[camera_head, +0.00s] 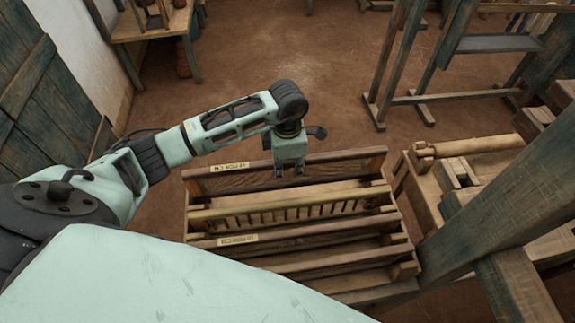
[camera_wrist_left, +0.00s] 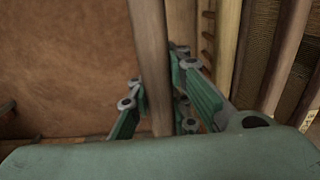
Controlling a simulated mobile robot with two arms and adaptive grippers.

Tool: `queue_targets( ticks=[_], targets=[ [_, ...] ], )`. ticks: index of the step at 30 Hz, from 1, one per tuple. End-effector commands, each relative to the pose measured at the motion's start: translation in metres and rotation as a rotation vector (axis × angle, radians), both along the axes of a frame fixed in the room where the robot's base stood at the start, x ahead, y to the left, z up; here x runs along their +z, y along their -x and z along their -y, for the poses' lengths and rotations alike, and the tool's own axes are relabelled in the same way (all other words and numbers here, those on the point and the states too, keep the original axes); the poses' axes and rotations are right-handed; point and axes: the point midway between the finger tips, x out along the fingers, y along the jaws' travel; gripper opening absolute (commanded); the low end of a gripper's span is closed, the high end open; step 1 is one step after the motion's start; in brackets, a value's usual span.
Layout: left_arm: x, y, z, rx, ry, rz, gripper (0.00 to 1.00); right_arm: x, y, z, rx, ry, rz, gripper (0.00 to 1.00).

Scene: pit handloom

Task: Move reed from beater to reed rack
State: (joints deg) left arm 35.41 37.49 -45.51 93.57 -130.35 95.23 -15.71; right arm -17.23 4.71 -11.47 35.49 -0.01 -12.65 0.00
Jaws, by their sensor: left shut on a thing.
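My left gripper (camera_head: 290,174) points down over the slatted wooden rack (camera_head: 402,252). It is shut on a long, narrow wooden piece (camera_head: 345,156) at the rack's far side, apparently the reed. In the left wrist view this brown bar (camera_wrist_left: 150,50) runs between the fingers (camera_wrist_left: 160,105), with a second strip beside it. The bar looks level and lies along the rack; whether it rests in a slot is hidden. A pale label shows near its left end in the head view. I cannot pick out the beater. My right gripper is out of view.
A pale bar with comb-like teeth (camera_head: 285,208) lies along the rack's middle. A labelled bar (camera_head: 330,230) lies nearer me. A thick dark loom post (camera_head: 520,210) stands close at right. A bench (camera_head: 160,28) stands far left. Bare floor (camera_head: 325,100) is free beyond the rack.

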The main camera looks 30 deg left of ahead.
Motion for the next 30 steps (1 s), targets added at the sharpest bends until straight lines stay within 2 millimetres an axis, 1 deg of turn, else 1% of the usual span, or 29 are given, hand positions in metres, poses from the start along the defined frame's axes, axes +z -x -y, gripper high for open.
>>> queue_targets(
  ticks=[1, 21, 30],
  targets=[
    [-0.006, -0.001, 0.0, 0.0, 0.0, 0.001, 0.0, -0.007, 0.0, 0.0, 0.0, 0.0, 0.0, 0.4],
    [-0.052, -0.001, 0.0, 0.0, 0.0, 0.002, 0.0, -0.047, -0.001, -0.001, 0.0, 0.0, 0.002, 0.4],
    [-0.067, -0.001, 0.0, 0.0, 0.0, 0.001, 0.0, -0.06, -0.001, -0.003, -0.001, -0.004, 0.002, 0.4]
  ],
)
